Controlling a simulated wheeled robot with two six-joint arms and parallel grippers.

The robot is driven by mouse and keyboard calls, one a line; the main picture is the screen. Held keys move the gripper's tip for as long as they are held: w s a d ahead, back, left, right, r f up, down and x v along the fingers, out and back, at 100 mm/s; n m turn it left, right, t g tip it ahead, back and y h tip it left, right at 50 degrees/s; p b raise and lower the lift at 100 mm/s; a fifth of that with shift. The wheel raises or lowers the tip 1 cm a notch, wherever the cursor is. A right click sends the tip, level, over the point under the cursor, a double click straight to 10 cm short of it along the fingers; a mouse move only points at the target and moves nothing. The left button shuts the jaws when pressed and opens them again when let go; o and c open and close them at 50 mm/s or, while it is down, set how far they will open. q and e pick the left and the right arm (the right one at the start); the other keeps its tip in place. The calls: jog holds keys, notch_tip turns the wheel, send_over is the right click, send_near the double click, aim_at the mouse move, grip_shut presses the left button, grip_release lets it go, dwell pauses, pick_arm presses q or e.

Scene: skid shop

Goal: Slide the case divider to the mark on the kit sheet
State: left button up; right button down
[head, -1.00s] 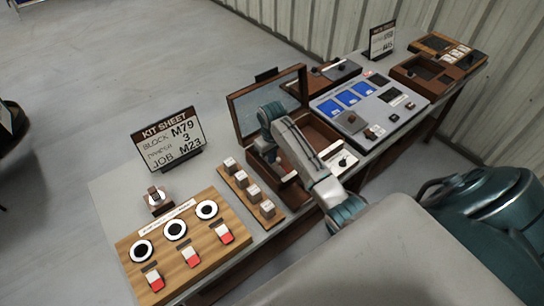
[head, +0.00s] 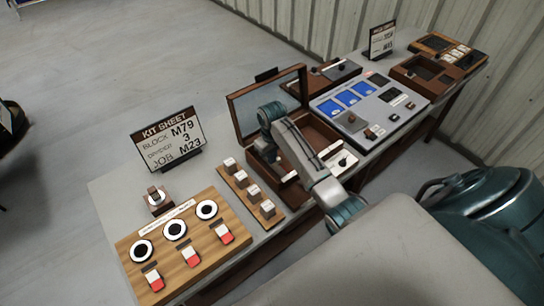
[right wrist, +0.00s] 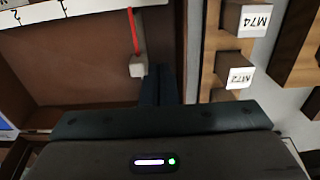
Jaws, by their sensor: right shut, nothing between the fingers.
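The open wooden case (head: 300,126) stands mid-table with its lid up. My right arm reaches over it and hides much of its inside. In the right wrist view, my right gripper (right wrist: 161,86) is shut and empty inside the case. Just left of its fingers is a small pale block (right wrist: 138,67) with a red strip (right wrist: 133,32) running up to a white numbered scale (right wrist: 65,14). This seems to be the divider's handle and pointer; I cannot tell whether the fingers touch it. The kit sheet (head: 170,139) reads block M79, 3, job M23. My left gripper is not in view.
A rack of labelled blocks (head: 252,193) stands close left of the case, and also shows in the right wrist view (right wrist: 240,50). A wooden switch board (head: 190,245) is at the near left. A grey panel with blue screens (head: 370,105) lies to the right.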

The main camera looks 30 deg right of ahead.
aim_at(279, 158)
jog(key=shift+f, duration=0.2)
jog(key=shift+f+b, duration=0.3)
jog(key=shift+f, duration=1.2)
jog(key=shift+d, duration=0.2)
jog(key=shift+w+d+r+p, duration=0.15)
jog(key=shift+d+p, duration=0.35)
jog(key=shift+d, duration=1.1)
jog(key=shift+w+d, duration=0.1)
jog(key=shift+d, duration=1.75)
